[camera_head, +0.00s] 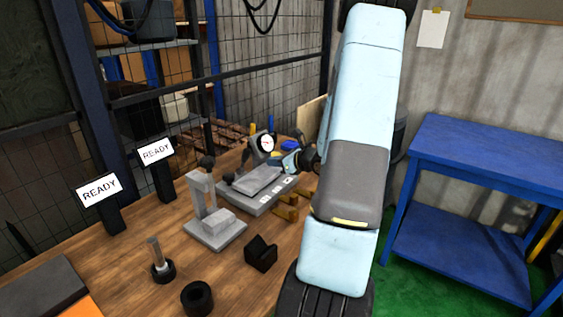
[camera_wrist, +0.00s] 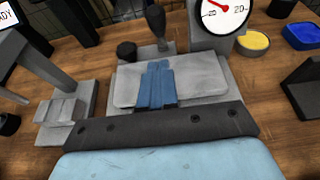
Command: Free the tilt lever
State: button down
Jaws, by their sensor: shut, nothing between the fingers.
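A grey fixture with a flat plate (camera_head: 255,181) stands on the wooden bench, and its plate (camera_wrist: 207,80) fills the middle of the wrist view. An upright lever with a black handle (camera_wrist: 155,22) rises at the plate's far edge; it looks like the tilt lever. A short black knob (camera_wrist: 126,50) sits left of it. My gripper (camera_wrist: 156,68) has its blue fingers together and empty, over the plate and on the near side of the lever, apart from it. In the head view my gripper (camera_head: 280,162) is at the fixture's right, partly hidden by my arm.
A dial gauge (camera_wrist: 222,14) stands right of the lever. A grey stepped stand (camera_head: 215,230) is left of the fixture. A yellow dish (camera_wrist: 253,41) and a blue dish (camera_wrist: 302,36) lie at right. Two READY signs (camera_head: 98,190) (camera_head: 156,151) stand along the bench's back.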

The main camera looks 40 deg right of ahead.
send_near(244, 161)
jog(key=shift+w+d+f, duration=0.35)
jog(key=shift+d+f, duration=0.1)
jog(key=shift+w+a+r, duration=0.3)
jog(key=shift+w+r, duration=0.25)
jog(key=shift+w, duration=0.3)
jog(key=shift+w+a+r, duration=0.25)
jog(key=shift+w+r, duration=0.05)
jog(key=shift+w, duration=0.35)
jog(key=shift+d+r, duration=0.1)
